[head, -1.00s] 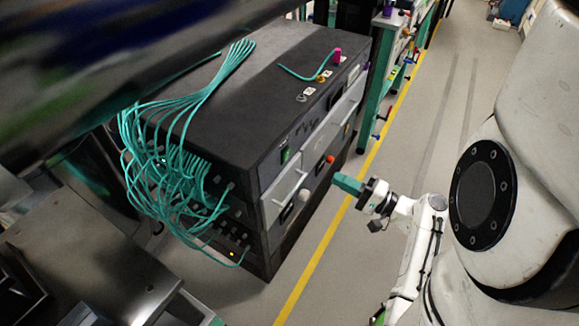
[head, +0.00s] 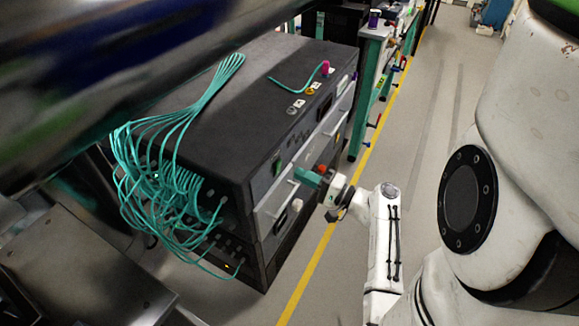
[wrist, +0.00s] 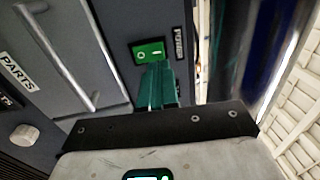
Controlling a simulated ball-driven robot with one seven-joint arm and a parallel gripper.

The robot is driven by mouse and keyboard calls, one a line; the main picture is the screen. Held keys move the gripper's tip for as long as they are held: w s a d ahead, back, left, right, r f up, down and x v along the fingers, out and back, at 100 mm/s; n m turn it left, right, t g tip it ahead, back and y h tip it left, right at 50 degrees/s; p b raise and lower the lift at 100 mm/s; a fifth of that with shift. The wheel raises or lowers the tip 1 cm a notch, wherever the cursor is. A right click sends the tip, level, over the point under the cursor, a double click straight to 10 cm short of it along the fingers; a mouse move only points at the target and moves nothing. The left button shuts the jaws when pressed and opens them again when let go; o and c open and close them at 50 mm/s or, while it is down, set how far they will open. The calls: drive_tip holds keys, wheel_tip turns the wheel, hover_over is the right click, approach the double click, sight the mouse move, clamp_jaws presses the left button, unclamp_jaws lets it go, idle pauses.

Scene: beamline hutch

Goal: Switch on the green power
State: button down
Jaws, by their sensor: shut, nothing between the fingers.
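The green power switch (wrist: 148,52) is a green rocker with a circle mark and a bar mark, set in a dark frame on the cabinet's front panel. In the head view the switch (head: 277,166) sits near the upper left of the cabinet front. My gripper (wrist: 157,72) has teal fingers, shut and empty. In the wrist view its tips overlap the switch's lower edge; I cannot tell whether they touch. In the head view my gripper (head: 300,175) is close in front of the panel, just right of the switch.
The dark cabinet (head: 235,110) carries teal cables (head: 165,165) on its left side. A metal handle (wrist: 50,45) and a white knob (wrist: 24,134) are on the front near the fingers. Open floor (head: 420,120) lies to the right, past a yellow line.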

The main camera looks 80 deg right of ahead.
sight(280, 164)
drive_tip(key=shift+p+x, duration=0.35)
drive_tip(key=shift+x, duration=2.05)
drive_tip(key=shift+w+r+p, duration=0.15)
drive_tip(key=shift+r+p, duration=0.1)
drive_tip(key=shift+p, duration=0.3)
drive_tip(key=shift+f, duration=0.25)
drive_tip(key=r+b+v, duration=0.1)
drive_tip(key=v, duration=0.9)
drive_tip(key=shift+s+f+g+b, duration=0.3)
drive_tip(key=shift+s+f+b, duration=0.05)
drive_tip(key=shift+s, duration=0.1)
drive_tip(key=shift+a, duration=0.1)
